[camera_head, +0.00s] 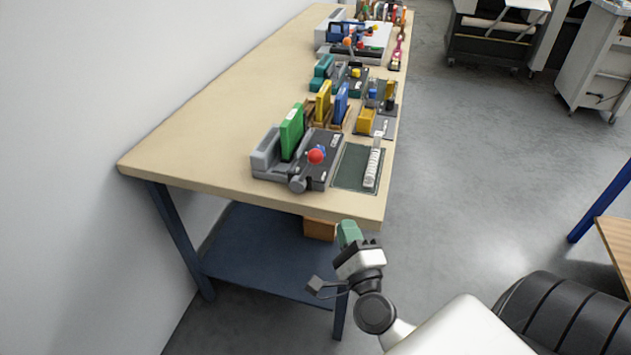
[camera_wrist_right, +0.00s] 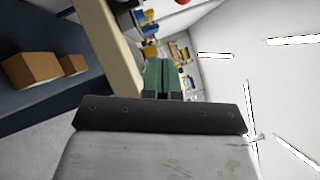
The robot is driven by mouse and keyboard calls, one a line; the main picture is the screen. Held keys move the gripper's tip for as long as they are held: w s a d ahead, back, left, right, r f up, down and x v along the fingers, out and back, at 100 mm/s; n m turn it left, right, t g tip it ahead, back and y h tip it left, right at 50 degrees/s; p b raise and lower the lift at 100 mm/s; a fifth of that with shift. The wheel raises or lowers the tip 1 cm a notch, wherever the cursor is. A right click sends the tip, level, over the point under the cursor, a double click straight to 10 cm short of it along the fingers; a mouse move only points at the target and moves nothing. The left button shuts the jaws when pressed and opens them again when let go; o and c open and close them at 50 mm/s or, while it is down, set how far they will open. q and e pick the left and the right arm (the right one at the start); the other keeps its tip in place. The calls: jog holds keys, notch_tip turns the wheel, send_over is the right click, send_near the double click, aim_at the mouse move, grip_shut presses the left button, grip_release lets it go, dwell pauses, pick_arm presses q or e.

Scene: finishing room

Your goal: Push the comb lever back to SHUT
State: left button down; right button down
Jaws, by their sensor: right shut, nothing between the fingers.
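The nearest grey machine (camera_head: 266,158) sits near the front end of the long wooden table. Its lever has a red ball knob (camera_head: 315,156) that stands up over the dark bed; its SHUT marking is too small to read. A green upright block (camera_head: 292,130) stands in the machine. My right gripper (camera_head: 348,232) is below and in front of the table's near edge, apart from the machine. Its green fingers are shut and empty, and they show in the right wrist view (camera_wrist_right: 162,78). My left gripper is not in view.
A dark green mat (camera_head: 347,172) with a white strip (camera_head: 372,166) lies right of the machine. More machines and coloured parts stand farther along the table (camera_head: 205,140). Brown boxes (camera_wrist_right: 32,70) sit on the blue lower shelf (camera_head: 255,252).

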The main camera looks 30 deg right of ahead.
aim_at(306, 171)
jog(key=p+x, duration=0.2)
jog(key=x, duration=0.8)
jog(key=shift+r, duration=0.1)
jog(key=w+p, duration=0.1)
jog(key=w+a+r, duration=0.1)
jog(key=shift+w+a+r+p, duration=0.15)
jog(key=shift+w+p, duration=0.2)
jog(key=shift+w+a, duration=0.2)
jog(key=shift+w, duration=0.15)
